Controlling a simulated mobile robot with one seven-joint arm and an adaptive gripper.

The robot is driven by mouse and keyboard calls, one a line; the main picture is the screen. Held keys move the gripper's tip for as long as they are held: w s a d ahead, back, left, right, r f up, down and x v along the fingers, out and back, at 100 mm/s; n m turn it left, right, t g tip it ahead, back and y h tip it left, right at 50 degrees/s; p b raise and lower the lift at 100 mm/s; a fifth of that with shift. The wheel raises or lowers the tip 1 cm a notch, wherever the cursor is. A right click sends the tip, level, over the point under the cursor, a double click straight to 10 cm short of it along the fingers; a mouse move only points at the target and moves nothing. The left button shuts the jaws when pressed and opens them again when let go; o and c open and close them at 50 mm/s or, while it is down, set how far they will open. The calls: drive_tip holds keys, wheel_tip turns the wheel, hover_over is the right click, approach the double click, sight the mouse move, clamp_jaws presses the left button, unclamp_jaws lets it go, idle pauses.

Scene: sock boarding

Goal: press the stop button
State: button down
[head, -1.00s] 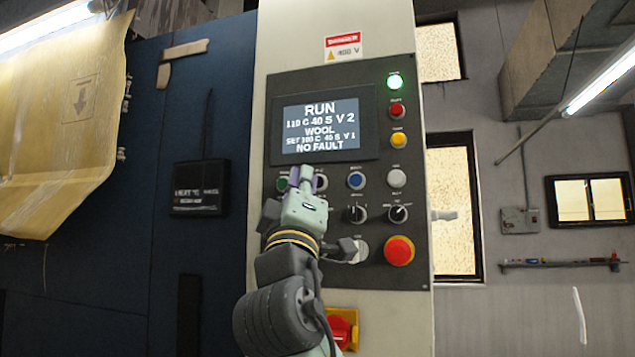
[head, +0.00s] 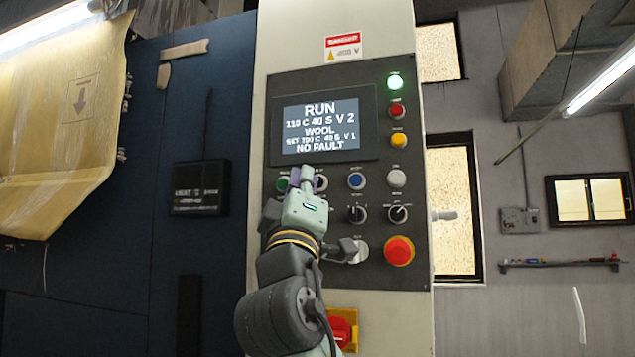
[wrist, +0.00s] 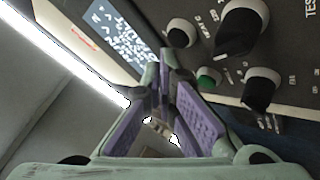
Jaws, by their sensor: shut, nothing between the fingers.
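The control panel (head: 375,270) stands in front of me, with its labels too small to read for certain. A round button with a pale ring (head: 322,183) sits just right of my fingertips, partly hidden by them, and I cannot tell its cap's colour. A green button (head: 282,184) is just left of them; a green button also shows in the wrist view (wrist: 208,78). A large red mushroom button (head: 399,250) is at lower right, clear of my arm. My gripper (head: 307,174) is shut and empty in front of the panel; contact cannot be told. Its fingertips also show in the wrist view (wrist: 163,62).
The screen (head: 320,125) reads RUN and NO FAULT. A blue button (head: 356,181), a white button (head: 397,178) and two selector knobs (head: 356,214) (head: 398,214) are close by. A red switch on yellow (head: 341,330) is below, beside my arm.

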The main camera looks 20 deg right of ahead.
drive_tip(key=shift+w+d, duration=0.15)
drive_tip(key=shift+w, duration=0.1)
drive_tip(key=shift+w+d, duration=0.3)
drive_tip(key=shift+w, duration=0.05)
idle(0.7)
drive_tip(key=shift+s+a, duration=0.45)
drive_tip(key=shift+s, duration=0.25)
drive_tip(key=shift+s+a+b, duration=0.35)
drive_tip(key=shift+s+a, duration=0.4)
drive_tip(key=shift+s, duration=0.3)
drive_tip(key=shift+s+a+b, duration=0.3)
drive_tip(key=shift+s+a, duration=0.4)
drive_tip(key=shift+s, duration=0.35)
drive_tip(key=shift+f, duration=0.1)
